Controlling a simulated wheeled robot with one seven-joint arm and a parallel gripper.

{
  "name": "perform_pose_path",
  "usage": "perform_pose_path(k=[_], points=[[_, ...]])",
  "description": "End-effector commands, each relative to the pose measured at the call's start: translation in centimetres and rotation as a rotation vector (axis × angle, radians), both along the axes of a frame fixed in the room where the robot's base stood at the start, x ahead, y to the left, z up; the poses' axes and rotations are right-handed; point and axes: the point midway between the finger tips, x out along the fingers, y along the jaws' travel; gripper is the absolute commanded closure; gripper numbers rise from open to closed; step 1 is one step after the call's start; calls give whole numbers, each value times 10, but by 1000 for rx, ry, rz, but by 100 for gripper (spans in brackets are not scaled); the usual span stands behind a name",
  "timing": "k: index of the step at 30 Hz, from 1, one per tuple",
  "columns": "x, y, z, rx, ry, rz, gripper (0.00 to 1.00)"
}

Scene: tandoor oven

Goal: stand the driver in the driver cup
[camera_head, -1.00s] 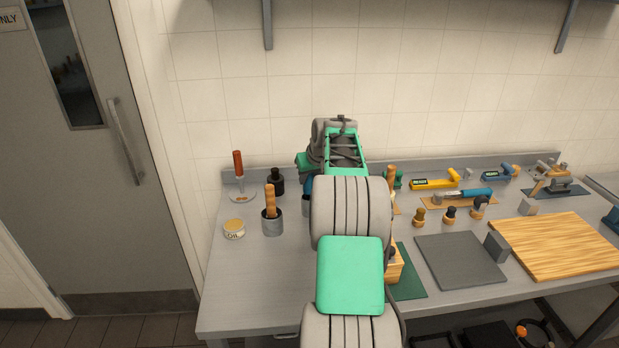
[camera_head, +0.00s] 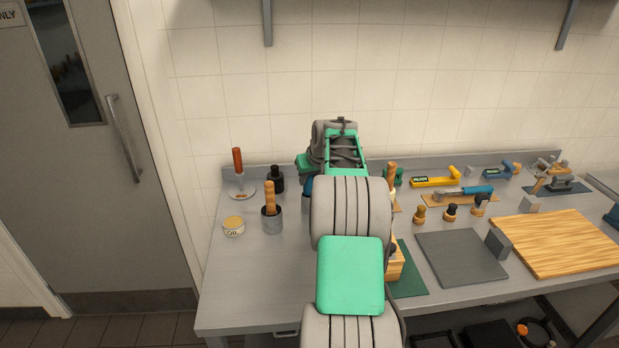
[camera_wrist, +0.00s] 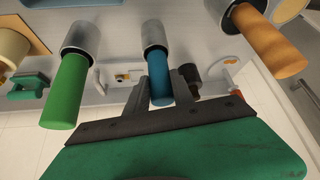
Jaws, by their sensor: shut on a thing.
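The driver shows as a blue handle (camera_wrist: 159,77) in the wrist view, between the fingers of my gripper (camera_wrist: 157,88), which is shut on it. The handle's far end is at the mouth of a grey metal cup (camera_wrist: 154,35), the driver cup. Its shaft is hidden, and I cannot tell whether it rests on the cup's bottom. In the head view my arm hides the gripper and most of the driver; only a sliver of blue (camera_head: 307,187) shows at the arm's left edge.
A cup with a wooden handle (camera_head: 270,197) stands left, and one with a green handle (camera_wrist: 65,92) stands on the other side. The front-left bench is clear.

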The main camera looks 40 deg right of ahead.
Motion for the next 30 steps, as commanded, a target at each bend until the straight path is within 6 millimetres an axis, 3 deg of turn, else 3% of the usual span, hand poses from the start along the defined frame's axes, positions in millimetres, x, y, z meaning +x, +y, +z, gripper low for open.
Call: perform_pose_path(k=[10, 15, 30], points=[[0, 0, 0, 0, 0, 0, 46], [0, 0, 0, 0, 0, 0, 46], [0, 0, 0, 0, 0, 0, 5]])
